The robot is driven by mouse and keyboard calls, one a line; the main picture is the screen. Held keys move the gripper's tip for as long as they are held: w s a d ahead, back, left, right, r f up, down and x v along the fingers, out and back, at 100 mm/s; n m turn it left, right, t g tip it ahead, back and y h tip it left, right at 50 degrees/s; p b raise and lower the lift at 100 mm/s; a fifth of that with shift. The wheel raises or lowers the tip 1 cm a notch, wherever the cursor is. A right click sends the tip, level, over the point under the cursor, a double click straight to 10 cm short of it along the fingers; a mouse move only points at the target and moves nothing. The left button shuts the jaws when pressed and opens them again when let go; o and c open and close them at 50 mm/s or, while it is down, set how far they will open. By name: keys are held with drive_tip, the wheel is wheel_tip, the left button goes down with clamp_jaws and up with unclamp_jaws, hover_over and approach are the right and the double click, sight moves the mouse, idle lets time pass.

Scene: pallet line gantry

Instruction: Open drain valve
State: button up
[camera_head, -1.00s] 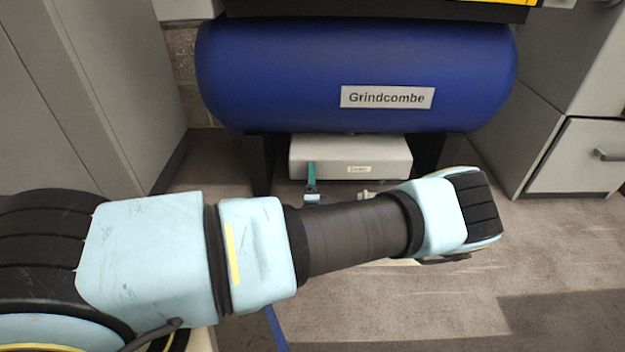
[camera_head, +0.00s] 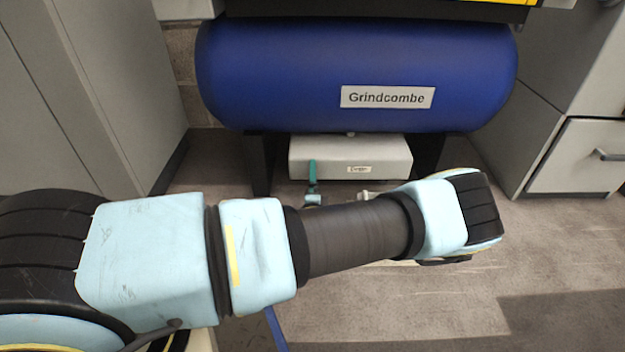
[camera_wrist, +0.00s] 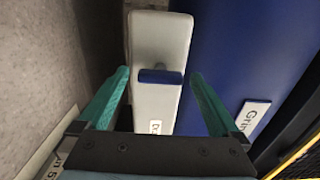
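A light grey box (camera_head: 340,148) sits under the blue tank, with a small label on its front. In the wrist view the same box (camera_wrist: 160,40) carries a short dark blue bar-like handle (camera_wrist: 160,76), which looks like the drain valve's handle. My gripper (camera_wrist: 160,73) is open, with one teal finger on each side of the handle and a visible gap on both sides. In the head view one teal finger (camera_head: 312,172) shows in front of the box. My arm hides most of the gripper there, and the handle cannot be made out.
The blue tank (camera_head: 290,75) labelled "Grindcombe" hangs above the box on dark supports. Grey cabinets stand left (camera_head: 120,80) and right (camera_head: 580,155). The floor (camera_head: 400,310) in front is clear.

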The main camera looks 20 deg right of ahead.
drive_tip(key=shift+s, duration=0.1)
drive_tip(key=p+v, duration=0.3)
drive_tip(key=v, duration=0.7)
drive_tip(key=shift+s+p, duration=0.25)
drive_tip(key=shift+p, duration=0.05)
drive_tip(key=shift+a, duration=0.15)
drive_tip(key=w+a+r+n+g+y+p, duration=0.3)
drive_tip(key=w+a+r+n+g+y, duration=0.15)
drive_tip(key=r+n, duration=0.3)
drive_tip(key=w+a+r+n+g+y+p, duration=0.25)
drive_tip(key=w+a+r+n+g, duration=0.35)
drive_tip(key=n, duration=0.3)
drive_tip(key=s+a+r+n+g+p, duration=0.25)
drive_tip(key=s+a+r, duration=0.25)
drive_tip(key=a+r, duration=0.7)
drive_tip(key=s+a+r+n+g+p, duration=0.1)
drive_tip(key=s+a+r+n+g, duration=0.3)
drive_tip(key=a+r, duration=0.7)
wheel_tip(320, 180, up, 39)
drive_tip(key=d+m+t+p, duration=0.1)
drive_tip(key=d+t+p, duration=0.1)
drive_tip(key=p, duration=3.5)
drive_tip(key=shift+s+d, duration=0.15)
drive_tip(key=shift+s, duration=0.1)
